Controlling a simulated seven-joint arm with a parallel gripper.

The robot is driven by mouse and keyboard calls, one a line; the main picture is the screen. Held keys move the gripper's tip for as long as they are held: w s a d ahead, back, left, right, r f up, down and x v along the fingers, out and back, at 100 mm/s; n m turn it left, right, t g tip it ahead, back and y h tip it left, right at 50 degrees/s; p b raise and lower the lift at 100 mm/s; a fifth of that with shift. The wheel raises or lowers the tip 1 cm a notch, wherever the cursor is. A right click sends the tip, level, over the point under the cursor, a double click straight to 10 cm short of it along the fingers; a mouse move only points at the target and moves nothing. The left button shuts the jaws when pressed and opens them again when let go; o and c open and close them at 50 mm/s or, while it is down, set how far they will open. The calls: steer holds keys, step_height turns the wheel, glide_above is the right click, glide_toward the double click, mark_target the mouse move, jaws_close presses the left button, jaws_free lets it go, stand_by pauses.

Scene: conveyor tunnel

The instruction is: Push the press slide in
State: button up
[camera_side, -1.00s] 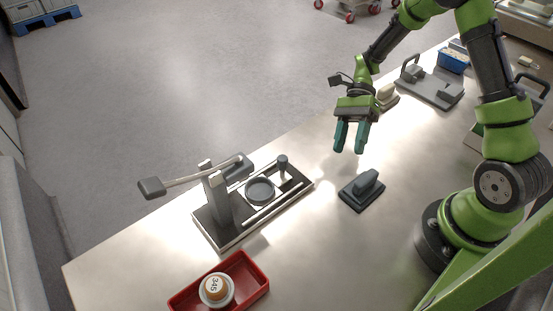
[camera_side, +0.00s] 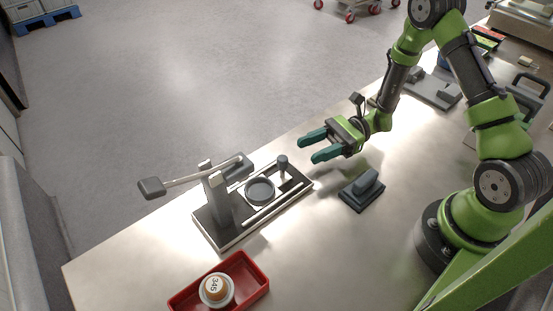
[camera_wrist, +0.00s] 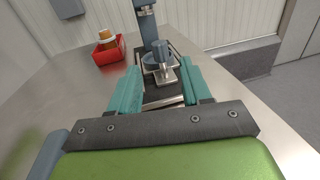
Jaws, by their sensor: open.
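The press stands on a dark base plate (camera_side: 222,241) on the table, with a grey column (camera_side: 220,205) and a lever with a dark handle (camera_side: 152,187) sticking out to the left. The slide carries a round dark cup (camera_side: 260,190) and an upright knob (camera_side: 283,163) at the plate's right end. My gripper (camera_side: 312,147) is open and empty, level, just right of and above the knob, pointing at the press. In the wrist view the knob (camera_wrist: 162,62) shows between my open fingers (camera_wrist: 158,84), beyond their tips, with the cup behind it.
A dark block with a handle (camera_side: 363,188) lies right of the press. More fixtures stand at the back right. The table between is clear.

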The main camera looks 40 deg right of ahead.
mark_target(287, 159)
steer(key=a, duration=0.3)
steer(key=w+a, duration=0.1)
steer(key=a, duration=0.4)
steer(key=shift+w+a, duration=0.3)
steer(key=shift+w, duration=0.05)
jaws_close()
